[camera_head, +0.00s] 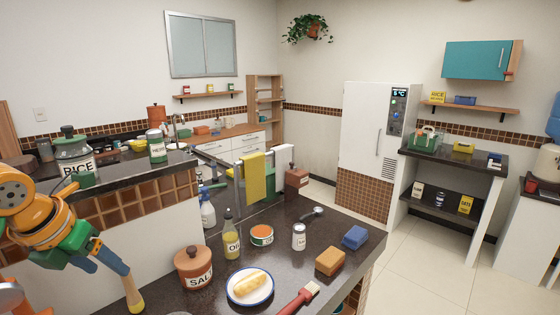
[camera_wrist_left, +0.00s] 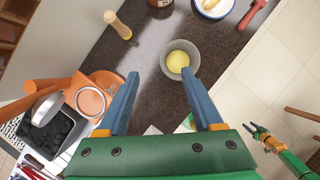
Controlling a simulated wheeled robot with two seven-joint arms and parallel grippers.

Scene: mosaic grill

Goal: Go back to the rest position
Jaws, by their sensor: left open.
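My left gripper (camera_head: 108,268) is at the lower left of the head view. Its two blue fingers are spread with nothing between them, as the left wrist view also shows (camera_wrist_left: 160,76). It is above the dark counter (camera_wrist_left: 150,45), apart from the things on it. A grey bowl with something yellow inside (camera_wrist_left: 181,59) stands on the counter beyond the fingertips. My right gripper (camera_wrist_left: 256,131) shows small at the right of the left wrist view, its fingers spread and empty. It is not visible in the head view.
A wooden-handled tool (camera_head: 134,296) stands near my left fingers in the head view. The salt jar (camera_head: 193,268), a plate with yellow food (camera_head: 265,297), the oil bottle (camera_head: 231,240) and sponges (camera_head: 330,262) are on the counter. A raised ledge (camera_head: 110,180) holds the rice jar (camera_head: 75,158).

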